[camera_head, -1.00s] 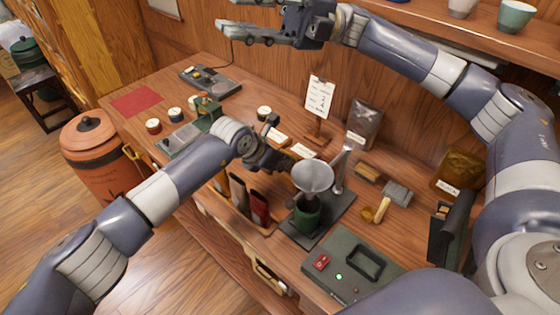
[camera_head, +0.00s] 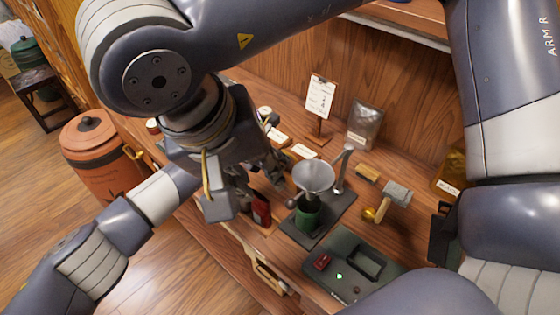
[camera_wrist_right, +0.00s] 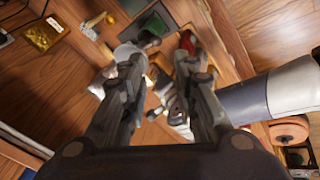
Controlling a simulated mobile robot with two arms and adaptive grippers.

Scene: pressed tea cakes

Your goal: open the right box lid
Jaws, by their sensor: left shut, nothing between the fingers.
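I cannot make out a lidded box named right in the head view. A dark, upright panel-like thing (camera_head: 440,225) at the counter's right is partly hidden by my right arm. My right gripper (camera_head: 245,185) hangs over the counter's left part with its fingers apart. In the right wrist view it (camera_wrist_right: 158,75) is open, with nothing clearly held. My left gripper (camera_head: 275,165) is shut and empty, low behind the right one and mostly hidden by it.
A funnel (camera_head: 314,177) stands over a green cup (camera_head: 307,213). A dark green unit (camera_head: 335,258) with a red switch is in front. An orange bin (camera_head: 92,160) stands left.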

